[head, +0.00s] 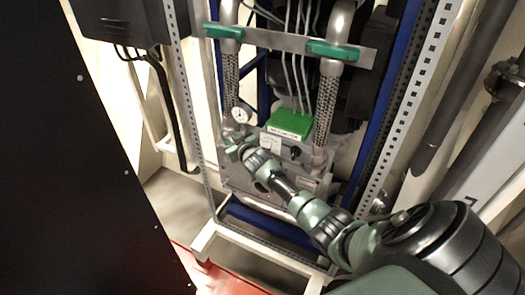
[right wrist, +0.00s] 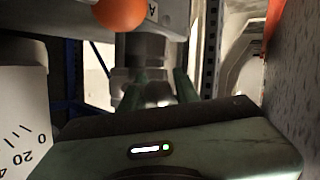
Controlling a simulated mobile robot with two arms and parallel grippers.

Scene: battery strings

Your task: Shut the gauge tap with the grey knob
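The round white gauge (head: 240,115) sits at the left of the unit in the frame, below the left braided hose. Its dial edge, with a 0 and a 20, fills the left of the right wrist view (right wrist: 22,130). My right gripper (head: 230,137) is just below the gauge in the head view. In the right wrist view its two green fingers (right wrist: 158,85) stand apart, with grey metal fittings (right wrist: 147,93) between or just beyond them. I cannot tell which of these is the grey knob, or whether the fingers touch it. My left gripper is not in view.
An orange ball-shaped knob (right wrist: 120,13) hangs close above the fingers. A green box (head: 291,124) and two green-handled clamps (head: 332,50) are on the unit. Perforated uprights (head: 410,95) flank it. A black panel (head: 65,170) fills the left.

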